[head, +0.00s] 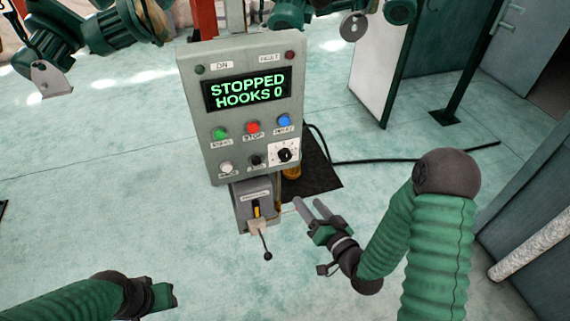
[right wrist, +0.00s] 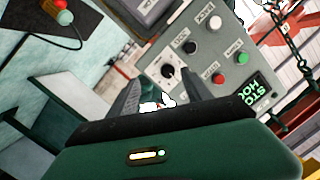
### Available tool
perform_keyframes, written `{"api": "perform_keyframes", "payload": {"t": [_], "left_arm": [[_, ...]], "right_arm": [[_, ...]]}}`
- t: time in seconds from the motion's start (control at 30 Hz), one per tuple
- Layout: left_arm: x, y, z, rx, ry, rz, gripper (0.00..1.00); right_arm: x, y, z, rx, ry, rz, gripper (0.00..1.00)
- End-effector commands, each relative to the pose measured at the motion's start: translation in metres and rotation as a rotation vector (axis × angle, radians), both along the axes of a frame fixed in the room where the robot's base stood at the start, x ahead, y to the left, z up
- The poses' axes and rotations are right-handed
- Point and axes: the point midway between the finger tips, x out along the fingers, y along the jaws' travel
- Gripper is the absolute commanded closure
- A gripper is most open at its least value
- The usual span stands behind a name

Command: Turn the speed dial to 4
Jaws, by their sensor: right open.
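The speed dial (head: 284,155) is a black knob on a white plate at the lower right of the grey control panel (head: 196,120). Its scale is too small to read. My right gripper (head: 308,204) is open and empty, below and to the right of the dial, with its fingers pointing up toward the panel. In the right wrist view the dial (right wrist: 169,73) shows between the two finger tips (right wrist: 160,78), beyond them and apart from them. The end of my left arm (head: 152,297) is low at the left, and its fingers cannot be made out.
The panel display (head: 246,91) reads STOPPED, HOOKS 0. Green (head: 220,134), red (head: 253,128) and blue (head: 284,120) buttons sit above the dial. A lever box (head: 255,195) hangs below the panel. A black cable (head: 400,159) crosses the floor.

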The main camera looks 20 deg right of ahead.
Motion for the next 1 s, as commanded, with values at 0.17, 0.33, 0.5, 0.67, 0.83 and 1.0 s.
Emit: {"api": "perform_keyframes", "payload": {"t": [0.17,0.33,0.5,0.67,0.83,1.0], "left_arm": [[0.000,0.000,0.003,0.000,0.000,0.000,0.64],[0.000,0.000,0.013,0.000,0.000,0.000,0.64],[0.000,0.000,0.027,0.000,0.000,0.000,0.64],[0.000,0.000,0.038,0.000,0.000,0.000,0.64],[0.000,0.000,0.047,0.000,0.000,0.000,0.64],[0.000,0.000,0.050,0.000,0.000,0.000,0.64]], "right_arm": [[-0.002,-0.008,0.020,0.112,-0.115,-0.042,0.42],[0.022,-0.004,0.024,0.111,-0.121,-0.040,0.42],[0.065,0.003,0.025,0.109,-0.122,-0.040,0.42],[0.106,0.010,0.025,0.108,-0.121,-0.041,0.42],[0.142,0.014,0.023,0.108,-0.119,-0.042,0.42],[0.160,0.017,0.021,0.108,-0.117,-0.042,0.42]]}}
